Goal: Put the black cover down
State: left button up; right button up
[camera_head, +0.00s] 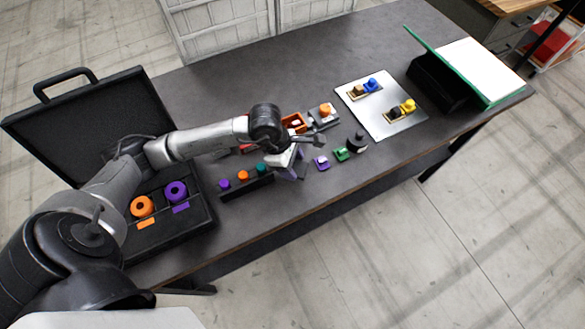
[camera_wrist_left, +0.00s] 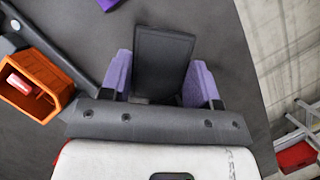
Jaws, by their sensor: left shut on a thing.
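The black cover (camera_wrist_left: 163,55) is a flat, dark rectangular piece. In the left wrist view it sits between the two purple finger pads of my left gripper (camera_wrist_left: 161,80), which is shut on it. In the head view my left gripper (camera_head: 292,168) is over the front half of the dark table, between the black peg rack and a small purple block. The cover is hard to make out there, and I cannot tell whether it touches the table. My right gripper is in neither view.
Purple (camera_head: 321,163) and green (camera_head: 341,155) blocks sit right of the gripper. An orange bin (camera_wrist_left: 37,85) is close by. A silver plate (camera_head: 372,118) with fixtures lies farther right.

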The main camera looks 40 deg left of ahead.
pick_arm(q)
jog(key=shift+f, duration=1.75)
jog(key=shift+f, duration=0.2)
jog(key=o, duration=1.2)
jog(key=shift+o, duration=0.2)
jog(key=v, duration=1.2)
jog(key=shift+r, duration=0.2)
